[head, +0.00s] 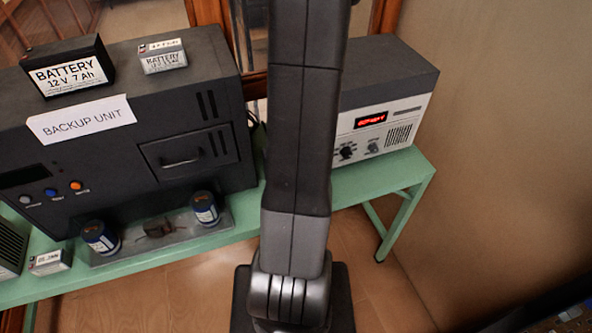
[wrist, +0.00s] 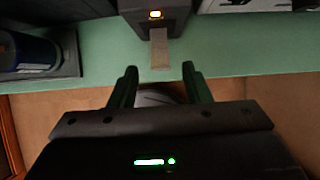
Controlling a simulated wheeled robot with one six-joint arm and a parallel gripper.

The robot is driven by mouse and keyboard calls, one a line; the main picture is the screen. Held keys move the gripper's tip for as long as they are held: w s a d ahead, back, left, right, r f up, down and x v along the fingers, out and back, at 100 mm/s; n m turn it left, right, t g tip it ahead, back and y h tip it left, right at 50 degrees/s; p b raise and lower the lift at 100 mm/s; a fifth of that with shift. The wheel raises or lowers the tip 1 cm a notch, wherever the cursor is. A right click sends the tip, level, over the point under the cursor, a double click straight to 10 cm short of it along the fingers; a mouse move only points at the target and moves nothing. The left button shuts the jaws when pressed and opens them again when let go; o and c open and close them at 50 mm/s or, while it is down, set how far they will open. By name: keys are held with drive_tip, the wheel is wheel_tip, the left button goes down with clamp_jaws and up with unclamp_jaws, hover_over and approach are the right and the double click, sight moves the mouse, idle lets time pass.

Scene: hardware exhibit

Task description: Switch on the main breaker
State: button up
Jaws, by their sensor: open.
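In the wrist view my gripper (wrist: 160,70) is open, its two dark fingers apart with nothing between them. Its fingertips are over the front part of the green bench. I see a gap between the fingertips and the box. I cannot read a label, so I cannot tell whether this is the main breaker. In the head view my arm hides the middle of the bench, and the gripper does not show.
A dark backup unit (head: 195,95) with small buttons stands left on the green bench (head: 385,178), two batteries on top. Blue cylinders (head: 205,208) stand on a plate before it. A grey box with a red display (head: 370,120) stands right. A wall closes the right side.

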drive_tip(key=v, duration=0.8)
idle(0.4)
drive_tip(key=shift+s, duration=0.1)
drive_tip(key=shift+f, duration=0.1)
idle(0.5)
drive_tip(key=x, duration=0.8)
drive_tip(key=shift+b, duration=0.4)
idle(0.3)
idle(0.4)
